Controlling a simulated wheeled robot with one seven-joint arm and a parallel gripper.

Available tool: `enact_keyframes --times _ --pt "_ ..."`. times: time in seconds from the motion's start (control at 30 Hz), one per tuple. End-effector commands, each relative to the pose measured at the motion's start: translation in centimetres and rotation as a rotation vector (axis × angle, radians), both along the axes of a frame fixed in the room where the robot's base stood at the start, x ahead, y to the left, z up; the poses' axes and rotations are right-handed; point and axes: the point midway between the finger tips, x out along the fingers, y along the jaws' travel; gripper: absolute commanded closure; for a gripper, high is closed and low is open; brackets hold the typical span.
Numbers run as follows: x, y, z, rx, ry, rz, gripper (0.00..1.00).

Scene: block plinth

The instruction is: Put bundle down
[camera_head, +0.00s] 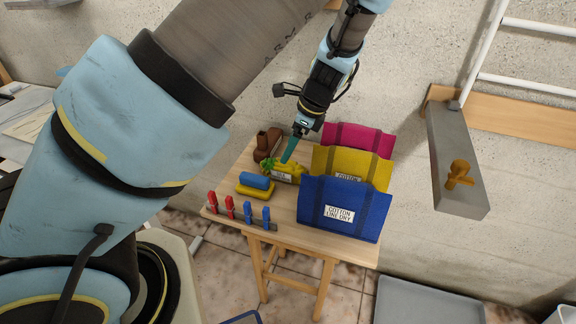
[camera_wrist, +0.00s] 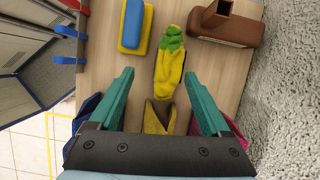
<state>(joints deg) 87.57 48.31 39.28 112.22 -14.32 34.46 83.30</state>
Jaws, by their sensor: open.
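A yellow bundle with a green end (camera_head: 287,172) lies on the wooden table, left of the yellow bag; it also shows in the wrist view (camera_wrist: 168,75). A pale label on it shows in the head view. My gripper (camera_head: 289,150) is over it with teal fingers; in the wrist view the open fingers (camera_wrist: 159,74) stand apart on either side of the bundle, with nothing clasped between them. Whether a finger touches it I cannot tell.
Blue (camera_head: 343,197), yellow (camera_head: 368,165) and magenta (camera_head: 365,137) bags stand in a row on the table (camera_head: 285,218). A blue-and-yellow block (camera_head: 255,184), a brown object (camera_head: 262,148) and several red and blue clothespins (camera_head: 230,206) are nearby. A grey plinth (camera_head: 455,140) is at the right.

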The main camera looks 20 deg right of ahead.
Motion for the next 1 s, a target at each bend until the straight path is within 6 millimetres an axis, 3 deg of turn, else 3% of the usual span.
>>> enact_keyframes --times 0.17,0.43,0.73,1.0 --pt "-0.5 -1.2 -0.6 0.027 -0.007 -0.081 0.19" --pt "0.6 -0.1 -4.2 0.029 -0.007 -0.082 0.19" --pt "1.2 0.3 -6.1 0.028 -0.006 -0.082 0.19" --pt "2.1 1.0 -9.2 0.027 -0.008 -0.082 0.19"
